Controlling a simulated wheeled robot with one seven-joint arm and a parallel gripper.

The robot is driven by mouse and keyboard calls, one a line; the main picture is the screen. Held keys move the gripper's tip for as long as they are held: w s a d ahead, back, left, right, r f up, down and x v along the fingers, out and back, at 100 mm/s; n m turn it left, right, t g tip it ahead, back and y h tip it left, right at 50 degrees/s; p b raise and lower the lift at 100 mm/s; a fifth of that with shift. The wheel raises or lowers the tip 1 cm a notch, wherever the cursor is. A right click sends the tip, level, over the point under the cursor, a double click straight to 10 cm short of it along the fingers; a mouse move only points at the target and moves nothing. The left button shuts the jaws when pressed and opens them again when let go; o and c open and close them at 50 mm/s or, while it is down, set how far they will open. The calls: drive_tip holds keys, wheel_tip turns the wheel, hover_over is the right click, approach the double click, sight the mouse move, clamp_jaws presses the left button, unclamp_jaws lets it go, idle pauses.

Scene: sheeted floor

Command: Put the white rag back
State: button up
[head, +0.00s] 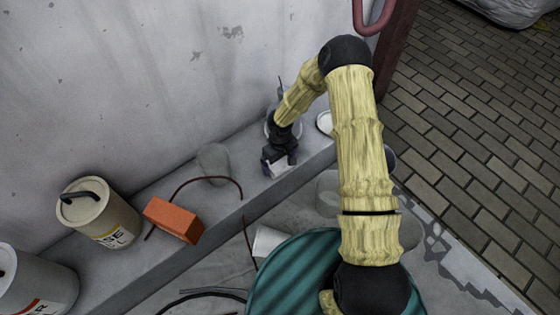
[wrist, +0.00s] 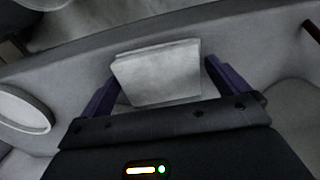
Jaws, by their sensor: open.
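The white rag (wrist: 157,73) is a pale folded square in the wrist view, lying on the grey ledge. In the head view it shows as a small white patch (head: 279,169) under my gripper. My gripper (wrist: 160,85) is open, with one dark purple finger on each side of the rag. A small gap shows between the rag and each finger. In the head view my gripper (head: 279,160) points down at the ledge, and its fingers are partly hidden.
The ledge (head: 222,205) runs along the wall. On it are an orange brick (head: 172,219), a labelled beige canister (head: 98,212), a thin dark red cable (head: 203,178) and a round white lid (head: 325,122). A teal ribbed drum (head: 300,275) stands in front.

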wheel_tip(320, 180, up, 12)
drive_tip(key=p, duration=0.5)
drive_tip(key=shift+f, duration=0.2)
wheel_tip(320, 180, up, 15)
drive_tip(key=m+t, duration=0.1)
drive_tip(key=m, duration=0.2)
hover_over(280, 162)
drive_tip(key=s+d, duration=0.7)
drive_tip(key=s+d+r+m+t, duration=0.1)
drive_tip(key=s+d+r+m, duration=0.2)
drive_tip(key=s+r, duration=0.5)
drive_tip(key=s, duration=0.3)
drive_tip(key=shift+d+r+m+t, duration=0.25)
drive_tip(key=shift+m+t, duration=0.05)
drive_tip(key=shift+m, duration=0.1)
